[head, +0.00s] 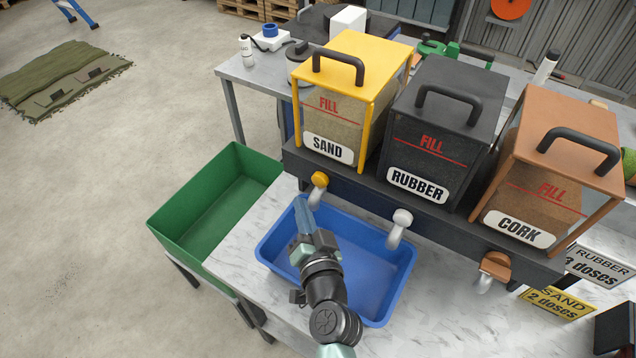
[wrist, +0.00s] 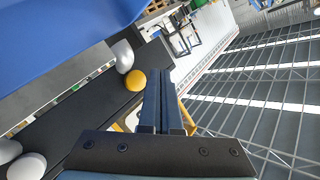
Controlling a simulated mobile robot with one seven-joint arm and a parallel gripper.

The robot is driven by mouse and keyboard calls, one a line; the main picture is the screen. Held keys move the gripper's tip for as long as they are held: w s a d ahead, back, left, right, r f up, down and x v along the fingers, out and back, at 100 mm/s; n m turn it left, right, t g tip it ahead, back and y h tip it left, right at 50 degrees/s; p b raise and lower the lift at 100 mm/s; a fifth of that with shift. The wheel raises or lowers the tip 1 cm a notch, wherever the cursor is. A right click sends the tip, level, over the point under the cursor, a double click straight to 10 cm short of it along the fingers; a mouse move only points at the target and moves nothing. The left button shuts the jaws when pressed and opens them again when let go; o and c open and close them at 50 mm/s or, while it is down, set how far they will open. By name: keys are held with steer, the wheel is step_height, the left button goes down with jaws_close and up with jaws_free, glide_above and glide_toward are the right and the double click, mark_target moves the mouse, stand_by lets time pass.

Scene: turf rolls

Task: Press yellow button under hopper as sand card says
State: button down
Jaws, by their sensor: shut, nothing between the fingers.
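The yellow button (head: 319,179) is on the dark front rail under the hopper labelled SAND (head: 345,110). It also shows in the wrist view (wrist: 135,80), just left of my fingers, with a pale rounded part beside it. My gripper (head: 302,203) is shut and empty, above the blue tray; its fingertips are close to the button, with a small gap seeming to remain. My shut fingers also show in the wrist view (wrist: 158,75). The yellow sand card (head: 557,303) at lower right reads "SAND 2 doses".
The rubber hopper (head: 445,130) and cork hopper (head: 560,160) stand to the right, with a white button (head: 402,217) and a brown button (head: 496,265) below. A white card (head: 597,266) reads "RUBBER 3 doses". The blue tray (head: 395,290) lies below; a green bin (head: 175,215) stands left.

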mark_target(313, 180)
steer(key=shift+w+d+f+b, duration=0.1)
steer(key=shift+w+d+b, duration=0.4)
steer(key=shift+w+d, duration=0.5)
steer(key=shift+w, duration=0.35)
stand_by(1.1)
steer(key=shift+w+d+b, duration=0.3)
steer(key=shift+b, duration=0.2)
steer(key=shift+w+d+b, duration=0.35)
steer(key=shift+w+b, duration=0.05)
steer(key=shift+w, duration=0.1)
stand_by(1.1)
steer(key=shift+s, duration=0.1)
steer(key=shift+s+a+p, duration=0.3)
steer(key=shift+s+a, duration=0.3)
steer(key=shift+s, duration=0.15)
